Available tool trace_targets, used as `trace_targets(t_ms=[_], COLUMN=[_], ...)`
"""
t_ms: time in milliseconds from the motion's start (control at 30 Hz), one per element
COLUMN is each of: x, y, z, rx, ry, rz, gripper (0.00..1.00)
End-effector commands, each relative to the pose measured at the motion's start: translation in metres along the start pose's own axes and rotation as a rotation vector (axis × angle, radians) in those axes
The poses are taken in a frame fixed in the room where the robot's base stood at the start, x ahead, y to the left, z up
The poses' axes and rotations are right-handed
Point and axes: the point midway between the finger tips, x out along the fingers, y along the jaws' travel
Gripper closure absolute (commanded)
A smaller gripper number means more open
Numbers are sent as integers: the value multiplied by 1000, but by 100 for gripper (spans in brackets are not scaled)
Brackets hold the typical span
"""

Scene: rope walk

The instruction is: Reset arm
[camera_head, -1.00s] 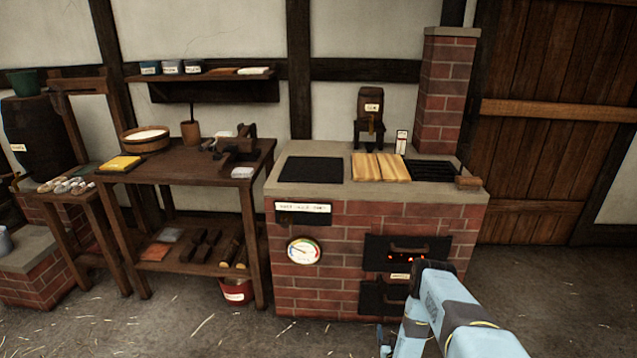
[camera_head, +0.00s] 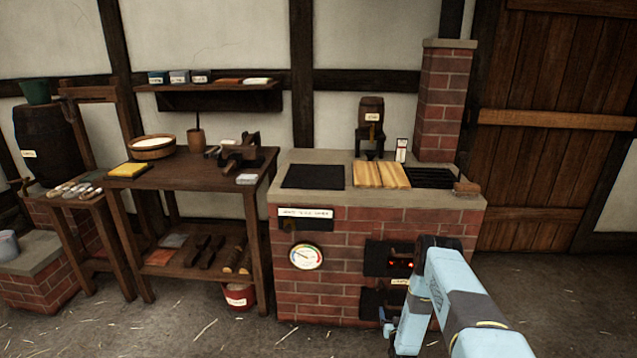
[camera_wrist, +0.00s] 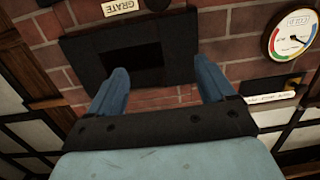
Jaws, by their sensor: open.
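My arm (camera_head: 455,290) shows at the lower right in the head view, in front of the brick stove (camera_head: 330,255). In the wrist view my gripper (camera_wrist: 163,82) is open, with two blue fingers spread apart and nothing between them. Beyond the fingers are the stove's brick front and a dark opening (camera_wrist: 133,62) under a "GRATE" label (camera_wrist: 122,7). A round gauge (camera_wrist: 291,36) is at the upper right of that view; it also shows in the head view (camera_head: 306,256). In the head view the fingers are hard to make out against the stove.
Wooden boards (camera_head: 380,174) and a dark plate (camera_head: 313,176) lie on the stove top. A workbench (camera_head: 185,180) with a bowl (camera_head: 151,147) and tools stands to the left. A red bucket (camera_head: 239,296) is under it. The floor in front is open, with scattered straw.

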Motion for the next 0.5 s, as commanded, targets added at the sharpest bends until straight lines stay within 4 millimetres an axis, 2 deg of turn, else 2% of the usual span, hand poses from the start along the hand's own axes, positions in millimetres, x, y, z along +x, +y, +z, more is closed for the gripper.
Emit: trace_targets(t_ms=[33, 200, 500], x=[12, 46, 85], y=[0, 0, -3], z=[-18, -73, -173], rx=[-3, -12, -29], ry=[-5, -53, -142], rz=[-4, -17, -37], gripper=[17, 17, 17])
